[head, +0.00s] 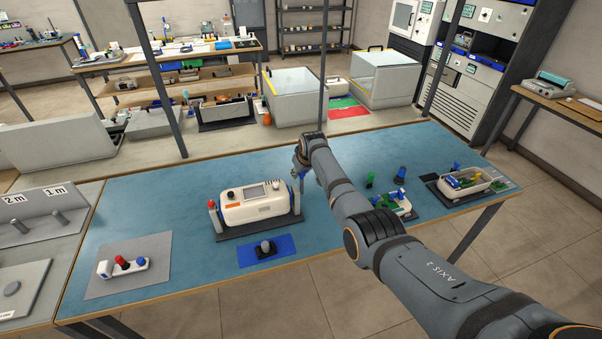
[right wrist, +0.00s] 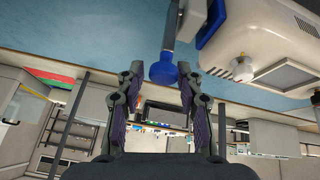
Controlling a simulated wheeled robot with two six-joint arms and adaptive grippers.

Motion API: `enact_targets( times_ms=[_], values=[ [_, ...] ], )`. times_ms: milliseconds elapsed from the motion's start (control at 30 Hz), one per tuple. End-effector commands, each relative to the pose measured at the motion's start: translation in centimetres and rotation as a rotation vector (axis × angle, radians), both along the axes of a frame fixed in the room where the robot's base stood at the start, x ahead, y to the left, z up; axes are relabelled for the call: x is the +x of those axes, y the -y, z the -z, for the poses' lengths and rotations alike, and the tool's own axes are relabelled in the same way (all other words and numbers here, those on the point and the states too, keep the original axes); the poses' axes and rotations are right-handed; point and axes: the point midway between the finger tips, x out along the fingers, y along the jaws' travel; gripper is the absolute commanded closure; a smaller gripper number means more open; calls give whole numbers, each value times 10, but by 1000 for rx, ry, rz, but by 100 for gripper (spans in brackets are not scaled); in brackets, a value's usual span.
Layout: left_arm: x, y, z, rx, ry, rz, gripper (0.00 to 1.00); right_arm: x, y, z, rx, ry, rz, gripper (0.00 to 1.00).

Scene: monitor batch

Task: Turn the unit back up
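The unit (head: 255,203) is a white box with a small screen and an orange mark, resting in a dark cradle (head: 245,230) on the blue bench. A red-topped post (head: 212,206) stands at its left end. My right gripper (head: 300,172) is at its right end, partly hidden by the arm. In the right wrist view the unit (right wrist: 255,45) fills the upper right. A blue knob (right wrist: 163,71) on a grey stem shows beside it, between the fingertips of my open right gripper (right wrist: 160,76); contact is unclear. My left gripper is out of view.
A blue mat (head: 285,250) with a dark knobbed piece lies in front of the unit. A grey mat (head: 150,282) with small parts is at front left. Green-and-white parts (head: 395,203) and a tray (head: 465,183) stand to the right. The bench's back left is clear.

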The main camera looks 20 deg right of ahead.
Motion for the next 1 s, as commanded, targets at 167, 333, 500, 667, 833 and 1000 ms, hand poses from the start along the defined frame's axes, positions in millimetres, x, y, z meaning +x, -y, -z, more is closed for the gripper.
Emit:
enact_targets(
  times_ms=[167, 333, 500, 667, 833, 1000],
  values=[
    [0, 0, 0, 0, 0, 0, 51, -2, -1, 3, 1, -8, -1, 52],
    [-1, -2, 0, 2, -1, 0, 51, -3, -1, 4, 2, -10, -1, 52],
    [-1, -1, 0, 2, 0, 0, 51, -6, -1, -4, 2, -8, -1, 52],
    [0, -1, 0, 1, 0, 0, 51, -19, -1, -24, 2, -7, -1, 52],
    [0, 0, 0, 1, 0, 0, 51, -37, 0, -58, 2, -5, -1, 52],
    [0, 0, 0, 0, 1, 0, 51, -52, 1, -86, 2, -7, -1, 52]
  ],
)
